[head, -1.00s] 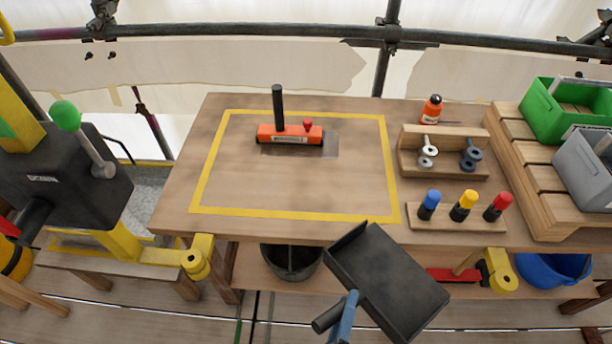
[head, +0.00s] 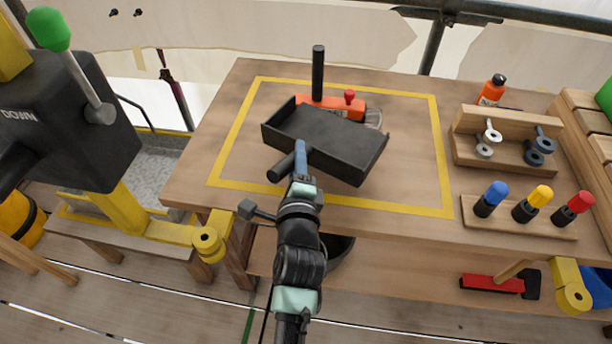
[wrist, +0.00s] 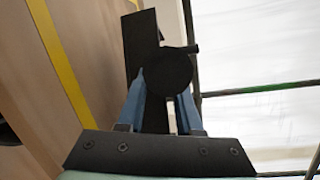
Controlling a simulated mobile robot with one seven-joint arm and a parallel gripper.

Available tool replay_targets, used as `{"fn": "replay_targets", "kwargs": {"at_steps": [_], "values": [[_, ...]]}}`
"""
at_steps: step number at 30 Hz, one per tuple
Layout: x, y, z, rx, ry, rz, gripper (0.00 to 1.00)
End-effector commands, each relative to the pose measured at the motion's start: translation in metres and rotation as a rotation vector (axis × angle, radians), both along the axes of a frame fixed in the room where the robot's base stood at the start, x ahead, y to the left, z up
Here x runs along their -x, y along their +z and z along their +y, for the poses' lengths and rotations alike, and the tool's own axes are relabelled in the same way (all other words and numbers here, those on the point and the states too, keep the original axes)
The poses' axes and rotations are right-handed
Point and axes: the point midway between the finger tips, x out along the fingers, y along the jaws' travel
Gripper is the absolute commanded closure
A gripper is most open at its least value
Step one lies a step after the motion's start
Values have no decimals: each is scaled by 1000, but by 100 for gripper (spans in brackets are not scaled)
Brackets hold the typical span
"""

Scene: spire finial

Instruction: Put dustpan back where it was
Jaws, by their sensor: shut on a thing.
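The black dustpan (head: 330,141) is held over the wooden workbench, inside the yellow taped rectangle (head: 438,150) as the head view shows it. My gripper (head: 300,165) is shut on its dark handle, which also shows end-on between the blue fingers in the wrist view (wrist: 165,82). The pan's open side faces up and it looks slightly tilted. Whether it touches the bench I cannot tell. Behind it is an orange tool (head: 345,105) with a black upright handle and a red knob, partly hidden by the pan.
A wooden rack with metal eye bolts (head: 500,150) and a block with blue, yellow and red-capped tools (head: 520,215) stand on the right. An orange bottle (head: 492,90) is behind them. A black lever box with a green knob (head: 60,110) is at left.

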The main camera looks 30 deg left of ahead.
Motion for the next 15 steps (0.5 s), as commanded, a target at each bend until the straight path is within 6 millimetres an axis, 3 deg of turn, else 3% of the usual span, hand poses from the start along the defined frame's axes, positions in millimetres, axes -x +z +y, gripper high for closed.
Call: {"fn": "replay_targets", "kwargs": {"at_steps": [10, 15], "values": [[0, -51, 0, -1, -2, -2, 100], [0, -61, 0, -2, -2, -4, 100]]}}
